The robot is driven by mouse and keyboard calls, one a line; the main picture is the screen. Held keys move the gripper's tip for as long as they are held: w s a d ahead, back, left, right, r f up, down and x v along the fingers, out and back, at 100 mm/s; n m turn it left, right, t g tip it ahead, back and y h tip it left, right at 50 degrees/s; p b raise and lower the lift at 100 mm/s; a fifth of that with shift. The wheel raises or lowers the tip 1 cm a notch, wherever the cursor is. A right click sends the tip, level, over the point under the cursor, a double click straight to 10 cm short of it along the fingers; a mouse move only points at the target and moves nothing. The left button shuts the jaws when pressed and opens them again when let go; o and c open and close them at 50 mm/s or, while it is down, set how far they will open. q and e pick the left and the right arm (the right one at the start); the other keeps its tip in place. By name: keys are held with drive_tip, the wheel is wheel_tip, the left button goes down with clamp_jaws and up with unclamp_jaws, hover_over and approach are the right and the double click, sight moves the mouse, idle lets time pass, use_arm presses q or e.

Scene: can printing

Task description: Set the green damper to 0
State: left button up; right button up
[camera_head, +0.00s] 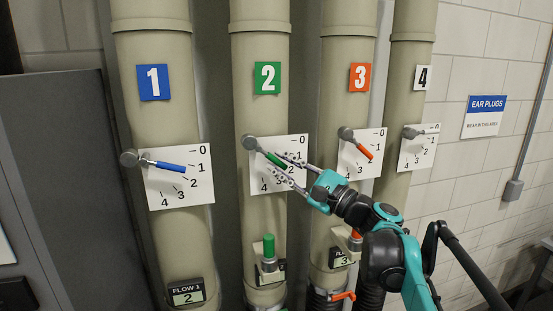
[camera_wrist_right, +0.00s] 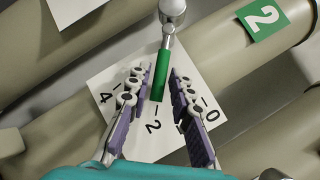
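The green damper handle (camera_head: 276,159) is a short lever on a grey pivot at the top left of the white dial plate (camera_head: 297,146) on duct 2. It tilts down to the right and points at about 2. In the right wrist view the green handle (camera_wrist_right: 162,75) points at the 2 mark. My right gripper (camera_head: 278,167) is open, with its fingers over the plate. In the right wrist view its two fingers (camera_wrist_right: 156,80) stand on either side of the handle, with gaps showing. My left gripper is in neither view.
The blue lever (camera_head: 172,167) on duct 1 points near 1. The orange lever (camera_head: 364,152) on duct 3 stands close right of my gripper. A green knob (camera_head: 268,246) sits lower on duct 2. A grey cabinet (camera_head: 70,180) stands at left.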

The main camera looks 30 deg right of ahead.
drive_tip(key=shift+x, duration=0.85)
drive_tip(key=shift+s, duration=0.25)
clamp_jaws()
drive_tip(key=shift+d+r, duration=0.1)
drive_tip(key=shift+r, duration=0.05)
drive_tip(key=r+n+g+p, duration=0.1)
drive_tip(key=n+p, duration=0.1)
drive_tip(key=d+r+n+g+p, duration=0.1)
drive_tip(key=p, duration=0.1)
drive_tip(key=shift+n+g, duration=0.3)
drive_tip(key=shift+n, duration=0.1)
drive_tip(key=shift+s+r+n+g+h+p, duration=0.1)
drive_tip(key=shift+r+n+g+h+p, duration=0.3)
drive_tip(key=shift+n+p, duration=0.45)
drive_tip(key=shift+r+n+g+h+p, duration=0.2)
drive_tip(key=shift+r+n+g+p, duration=0.2)
drive_tip(key=shift+n+g+p, duration=0.4)
drive_tip(key=shift+d, duration=0.1)
